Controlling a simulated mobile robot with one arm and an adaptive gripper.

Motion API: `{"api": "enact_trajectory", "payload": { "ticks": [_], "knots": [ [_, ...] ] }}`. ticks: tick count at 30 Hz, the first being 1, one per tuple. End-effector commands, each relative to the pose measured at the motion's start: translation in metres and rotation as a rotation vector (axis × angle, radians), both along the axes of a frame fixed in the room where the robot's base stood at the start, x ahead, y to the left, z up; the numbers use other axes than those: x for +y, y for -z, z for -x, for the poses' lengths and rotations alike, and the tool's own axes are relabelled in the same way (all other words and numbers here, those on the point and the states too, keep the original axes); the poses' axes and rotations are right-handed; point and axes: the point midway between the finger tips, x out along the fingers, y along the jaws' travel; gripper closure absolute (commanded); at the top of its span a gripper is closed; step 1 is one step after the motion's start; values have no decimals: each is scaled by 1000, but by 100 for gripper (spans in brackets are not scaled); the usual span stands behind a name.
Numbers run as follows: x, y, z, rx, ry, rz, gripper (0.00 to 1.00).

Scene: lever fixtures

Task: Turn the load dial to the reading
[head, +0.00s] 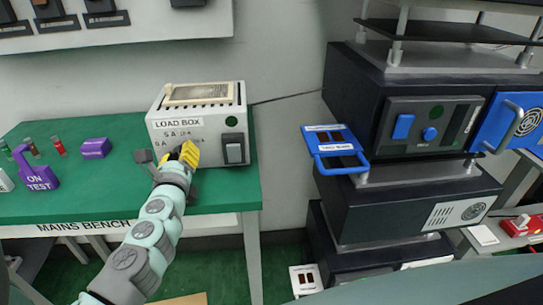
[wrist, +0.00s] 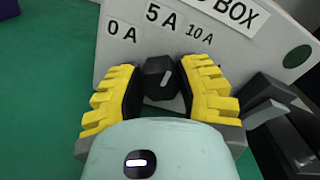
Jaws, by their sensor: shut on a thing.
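The load box (head: 203,122), a pale case on the green bench, faces me in the head view. Its load dial (wrist: 160,79) is a black knob with a white mark, below the labels 0 A (wrist: 121,32), 5 A (wrist: 160,15) and 10 A (wrist: 199,32) in the wrist view. The mark leans a little right of straight up, toward the side between 5 A and 10 A; the exact reading is unclear. My gripper (head: 182,156), with yellow fingers, is shut on the dial, one finger on each side. In the head view the gripper hides the dial.
A dark rocker switch (head: 234,148) sits close to the right of my gripper on the box front. A purple ON TEST stand (head: 40,175) and a purple block (head: 96,148) are on the bench's left. Dark equipment (head: 350,100) with a blue handle stands to the right.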

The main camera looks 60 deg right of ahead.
Motion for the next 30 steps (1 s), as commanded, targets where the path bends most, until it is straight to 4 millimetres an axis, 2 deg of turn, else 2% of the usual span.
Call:
{"api": "enact_trajectory", "payload": {
  "ticks": [1,21,30],
  "knots": [
    [2,5,-1,42,-5,28,100],
    [2,6,-2,522,-8,438,100],
    [2,6,-2,688,-9,579,100]
  ]
}}
